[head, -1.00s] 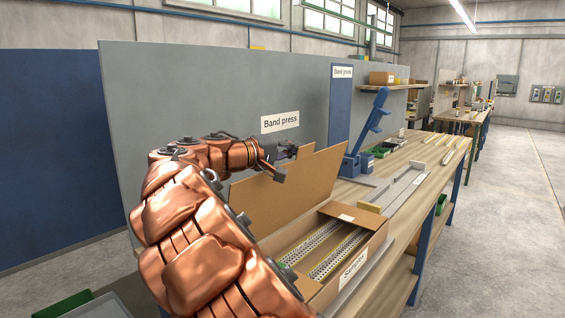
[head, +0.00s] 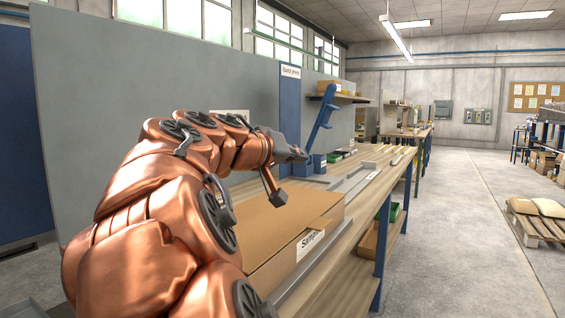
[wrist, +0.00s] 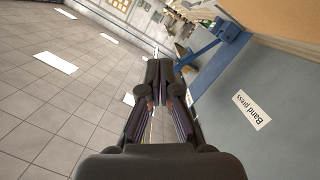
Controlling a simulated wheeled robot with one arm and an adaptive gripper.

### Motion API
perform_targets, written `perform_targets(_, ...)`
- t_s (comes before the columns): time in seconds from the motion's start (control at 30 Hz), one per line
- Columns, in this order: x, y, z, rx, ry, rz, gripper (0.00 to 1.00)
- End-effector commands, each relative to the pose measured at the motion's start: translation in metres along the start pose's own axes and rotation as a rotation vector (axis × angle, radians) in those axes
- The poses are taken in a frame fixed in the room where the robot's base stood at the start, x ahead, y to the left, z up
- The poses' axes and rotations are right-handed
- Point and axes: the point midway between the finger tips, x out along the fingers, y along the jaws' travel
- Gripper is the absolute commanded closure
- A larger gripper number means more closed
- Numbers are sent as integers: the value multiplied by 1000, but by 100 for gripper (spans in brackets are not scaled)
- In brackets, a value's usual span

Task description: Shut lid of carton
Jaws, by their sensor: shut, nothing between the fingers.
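The brown cardboard carton (head: 278,272) stands on the workbench, with a white label (head: 310,243) on its side. Its lid (head: 285,225) lies down flat over the top, and the contents are hidden. My arm covers the carton's left part, so I cannot tell whether the lid sits fully flush there. My gripper (head: 298,154) is above and beyond the carton's far edge, apart from the lid. In the wrist view my gripper (wrist: 158,72) has its fingers together with nothing between them.
The blue band press (head: 318,128) stands on the bench beyond the carton. Metal rails (head: 352,182) lie on the bench to the right of it. A grey panel (head: 130,75) closes off the back. The floor aisle (head: 450,230) at right is clear.

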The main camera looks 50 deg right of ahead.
Motion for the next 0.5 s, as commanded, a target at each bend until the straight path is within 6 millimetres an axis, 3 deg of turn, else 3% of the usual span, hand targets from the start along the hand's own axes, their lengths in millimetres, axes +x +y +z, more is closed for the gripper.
perform_targets(0.03, 4, -3, 17, 35, -2, -6, 100)
perform_targets(0.5, 22, -10, 90, 358, 0, -87, 100)
